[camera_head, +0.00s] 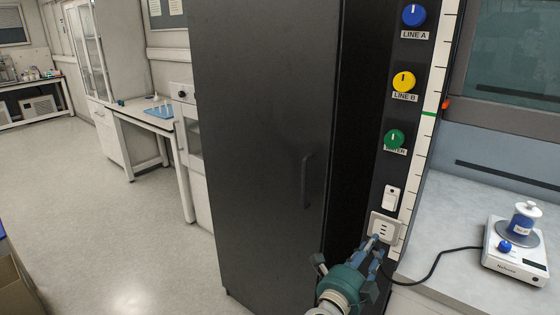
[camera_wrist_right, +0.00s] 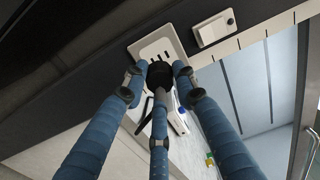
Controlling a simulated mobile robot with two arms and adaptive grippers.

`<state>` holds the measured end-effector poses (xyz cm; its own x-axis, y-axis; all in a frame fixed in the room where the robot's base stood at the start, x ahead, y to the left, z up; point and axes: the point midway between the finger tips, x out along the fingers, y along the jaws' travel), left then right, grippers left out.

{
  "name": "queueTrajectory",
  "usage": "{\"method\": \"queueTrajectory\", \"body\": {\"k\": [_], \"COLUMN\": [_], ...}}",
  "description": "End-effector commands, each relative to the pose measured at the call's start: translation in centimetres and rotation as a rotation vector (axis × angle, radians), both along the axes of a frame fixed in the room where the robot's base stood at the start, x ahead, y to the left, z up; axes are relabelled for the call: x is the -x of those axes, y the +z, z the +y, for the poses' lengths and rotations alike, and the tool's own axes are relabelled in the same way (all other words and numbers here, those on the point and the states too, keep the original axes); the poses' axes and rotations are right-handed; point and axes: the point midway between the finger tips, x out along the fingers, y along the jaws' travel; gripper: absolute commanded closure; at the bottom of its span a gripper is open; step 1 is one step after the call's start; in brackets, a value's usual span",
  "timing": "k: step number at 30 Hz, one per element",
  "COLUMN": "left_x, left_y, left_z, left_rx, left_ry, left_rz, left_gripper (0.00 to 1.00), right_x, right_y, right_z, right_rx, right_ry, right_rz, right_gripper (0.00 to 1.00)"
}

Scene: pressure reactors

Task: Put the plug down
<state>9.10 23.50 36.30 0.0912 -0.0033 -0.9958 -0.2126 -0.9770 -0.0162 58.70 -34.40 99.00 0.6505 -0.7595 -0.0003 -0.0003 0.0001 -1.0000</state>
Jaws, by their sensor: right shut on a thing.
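The black plug (camera_wrist_right: 161,76) shows in the right wrist view between the blue fingers of my right gripper (camera_wrist_right: 159,70), which is shut on it. In the head view, my right gripper (camera_head: 373,248) is at the lower edge of the white wall socket (camera_head: 386,228) and hides the plug. The socket plate (camera_wrist_right: 152,45) lies just behind the plug in the wrist view. I cannot tell whether the plug touches the socket or sits in it. The black cord (camera_head: 438,262) runs from the gripper to the white stirrer (camera_head: 515,262) on the counter. My left gripper is out of view.
A white switch (camera_head: 391,198) is above the socket, below the green (camera_head: 394,140), yellow (camera_head: 403,81) and blue (camera_head: 414,15) knobs. A tall dark cabinet (camera_head: 255,140) stands to the left. The grey counter (camera_head: 440,225) has bare room left of the stirrer.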

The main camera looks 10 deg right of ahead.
Motion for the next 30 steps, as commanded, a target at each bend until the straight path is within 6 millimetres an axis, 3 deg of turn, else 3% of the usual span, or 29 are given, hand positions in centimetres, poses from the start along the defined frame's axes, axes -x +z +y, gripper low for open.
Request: {"method": "queueTrajectory", "body": {"k": [5, 11, 24, 30], "left_x": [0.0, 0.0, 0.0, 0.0], "left_y": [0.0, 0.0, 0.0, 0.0], "left_z": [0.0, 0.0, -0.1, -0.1], "left_rx": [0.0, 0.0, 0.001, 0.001], "left_ry": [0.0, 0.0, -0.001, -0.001], "left_rz": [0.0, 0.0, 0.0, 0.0], "left_gripper": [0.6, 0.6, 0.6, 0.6], "right_x": [1.7, 6.2, 17.6, 20.3], "right_y": [-0.4, -0.8, 0.0, 0.7], "right_z": [0.1, 2.0, 12.4, 15.1], "right_rx": [0.003, 0.003, 0.0, -0.001], "right_ry": [0.048, 0.224, 0.734, 0.846], "right_rz": [0.003, 0.007, 0.008, 0.002], "right_gripper": [1.0, 1.0, 1.0, 1.0]}}
